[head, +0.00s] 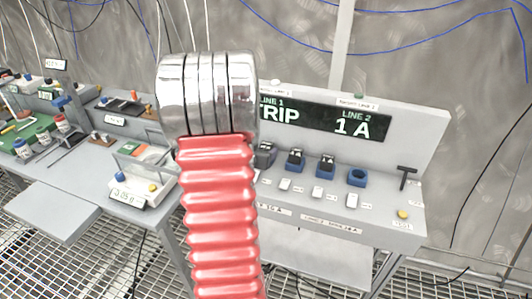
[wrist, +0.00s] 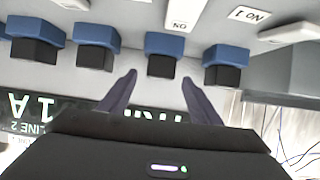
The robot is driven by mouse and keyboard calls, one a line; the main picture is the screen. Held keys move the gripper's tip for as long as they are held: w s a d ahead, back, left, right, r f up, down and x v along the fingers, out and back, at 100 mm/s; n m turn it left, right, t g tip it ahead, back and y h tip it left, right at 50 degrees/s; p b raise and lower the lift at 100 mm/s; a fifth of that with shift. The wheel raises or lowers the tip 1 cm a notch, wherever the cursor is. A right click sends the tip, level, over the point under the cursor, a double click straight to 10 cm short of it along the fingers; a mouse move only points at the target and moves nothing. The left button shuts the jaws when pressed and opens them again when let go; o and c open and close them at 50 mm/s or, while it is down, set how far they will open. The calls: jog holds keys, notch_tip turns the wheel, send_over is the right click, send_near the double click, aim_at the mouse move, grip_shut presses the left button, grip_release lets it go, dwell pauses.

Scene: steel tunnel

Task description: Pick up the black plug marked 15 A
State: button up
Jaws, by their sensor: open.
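Several black plugs sit in blue sockets in a row on a grey console. In the head view one black plug (head: 296,157) and another to its right (head: 326,164) show; the blue socket (head: 357,177) at the right end looks empty. No 15 A mark is readable on any plug. In the wrist view my gripper (wrist: 159,77) is open, its two dark fingers apart. A black plug (wrist: 161,67) in a blue socket shows between and just beyond the fingertips; contact cannot be judged. In the head view my arm hides the gripper and part of the row.
Black plugs flank the fingers in the wrist view, left (wrist: 96,57) and right (wrist: 224,75). The display (head: 325,117) behind reads TRIP and 1 A. White switches (head: 317,192) stand in front; a black T-handle (head: 407,177) and yellow button (head: 402,214) are at right.

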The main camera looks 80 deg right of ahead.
aim_at(264, 149)
jog(key=shift+x, duration=2.5)
jog(key=c, duration=1.2)
